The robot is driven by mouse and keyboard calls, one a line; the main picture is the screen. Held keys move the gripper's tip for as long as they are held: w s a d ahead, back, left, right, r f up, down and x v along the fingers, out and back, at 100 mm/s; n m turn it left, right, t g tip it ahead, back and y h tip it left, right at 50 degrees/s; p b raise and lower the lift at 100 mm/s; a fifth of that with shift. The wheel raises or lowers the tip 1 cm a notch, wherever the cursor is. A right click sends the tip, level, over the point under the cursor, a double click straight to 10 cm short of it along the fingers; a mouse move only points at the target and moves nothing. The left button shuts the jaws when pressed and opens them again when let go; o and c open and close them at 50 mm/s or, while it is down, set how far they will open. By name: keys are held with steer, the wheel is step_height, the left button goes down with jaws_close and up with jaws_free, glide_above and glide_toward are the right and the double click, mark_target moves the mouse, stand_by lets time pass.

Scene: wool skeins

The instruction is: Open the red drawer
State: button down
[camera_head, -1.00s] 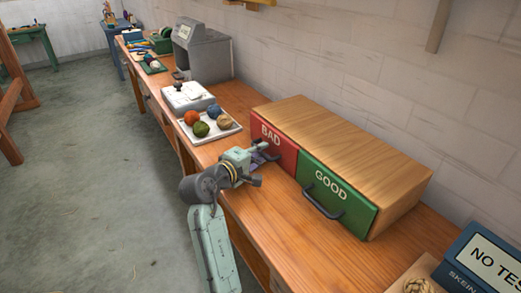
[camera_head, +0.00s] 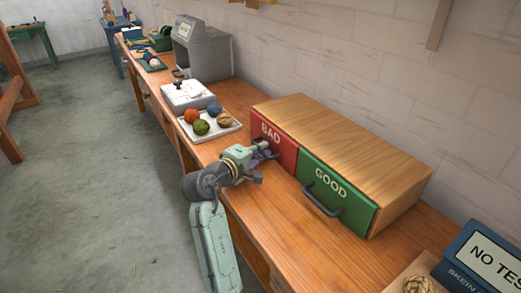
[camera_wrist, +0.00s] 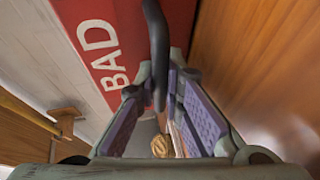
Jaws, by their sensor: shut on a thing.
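The red drawer (camera_head: 274,142), marked BAD, is the left one of two in a wooden cabinet. Its front looks about level with the green drawer's front. My gripper (camera_head: 265,151) is at the red front and partly hides its dark handle. In the wrist view the red drawer front (camera_wrist: 120,30) fills the top, and the dark handle (camera_wrist: 157,45) runs down between the fingers of my gripper (camera_wrist: 160,78). The gripper is shut on the handle.
The green drawer (camera_head: 335,190), marked GOOD, with a dark handle, is on the right. A white tray (camera_head: 212,136) with several wool balls stands to the left on the wooden bench. A blue sign box (camera_head: 478,262) is at the right. Bare bench lies before the cabinet.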

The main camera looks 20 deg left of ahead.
steer(key=s+a+p, duration=0.1)
steer(key=s+a, duration=0.2)
steer(key=s, duration=0.1)
steer(key=s+a, duration=0.3)
steer(key=s+a+p, duration=0.1)
steer(key=s+a, duration=0.2)
steer(key=s, duration=0.1)
steer(key=shift+s+a+p, duration=0.1)
steer(key=shift+s+p, duration=0.25)
steer(key=c, duration=2)
jaws_free()
steer(key=shift+o, duration=0.2)
steer(key=v, duration=1.2)
